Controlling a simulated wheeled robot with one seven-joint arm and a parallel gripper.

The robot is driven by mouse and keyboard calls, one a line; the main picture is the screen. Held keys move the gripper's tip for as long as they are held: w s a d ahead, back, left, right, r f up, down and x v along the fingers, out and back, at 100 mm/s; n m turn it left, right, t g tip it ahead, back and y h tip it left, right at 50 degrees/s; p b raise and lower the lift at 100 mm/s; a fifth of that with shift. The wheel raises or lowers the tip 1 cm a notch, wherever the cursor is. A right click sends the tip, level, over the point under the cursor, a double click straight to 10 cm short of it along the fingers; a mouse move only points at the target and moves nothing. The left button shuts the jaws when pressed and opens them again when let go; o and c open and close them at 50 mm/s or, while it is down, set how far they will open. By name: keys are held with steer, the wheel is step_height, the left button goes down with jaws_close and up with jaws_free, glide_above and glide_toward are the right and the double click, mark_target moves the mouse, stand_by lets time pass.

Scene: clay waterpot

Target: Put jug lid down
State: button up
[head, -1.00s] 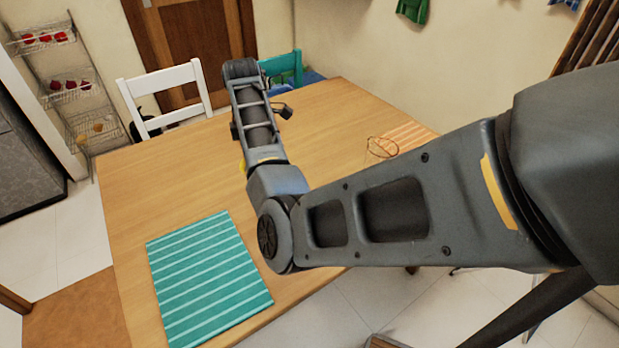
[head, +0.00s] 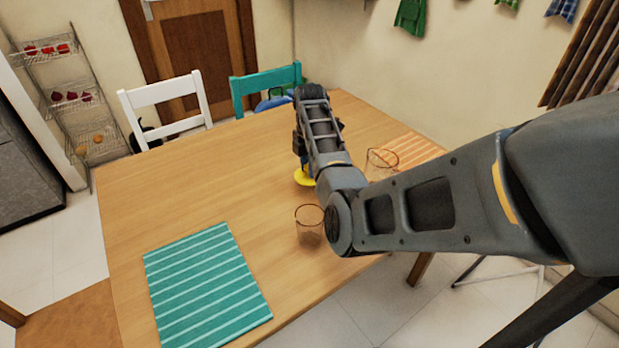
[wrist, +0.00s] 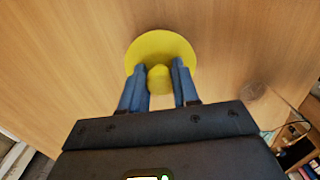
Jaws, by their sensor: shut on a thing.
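The yellow jug lid (wrist: 148,48) is a round disc with a knob in its middle. In the wrist view my gripper (wrist: 158,76) has its two blue fingers on either side of the knob and is shut on it. In the head view the lid (head: 304,178) shows below my gripper, partly hidden by my arm, over the wooden table (head: 220,170). I cannot tell whether the lid touches the tabletop.
A clear glass (head: 309,226) stands near the table's front edge by my arm. A teal striped mat (head: 205,285) lies front left. The table's left and middle are bare.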

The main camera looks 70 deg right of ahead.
steer(key=shift+f, duration=2.05)
steer(key=shift+f, duration=0.2)
steer(key=o, duration=1)
steer(key=shift+o, duration=0.2)
steer(key=shift+r, duration=0.1)
step_height(320, 180, up, 12)
steer(key=shift+r, duration=0.1)
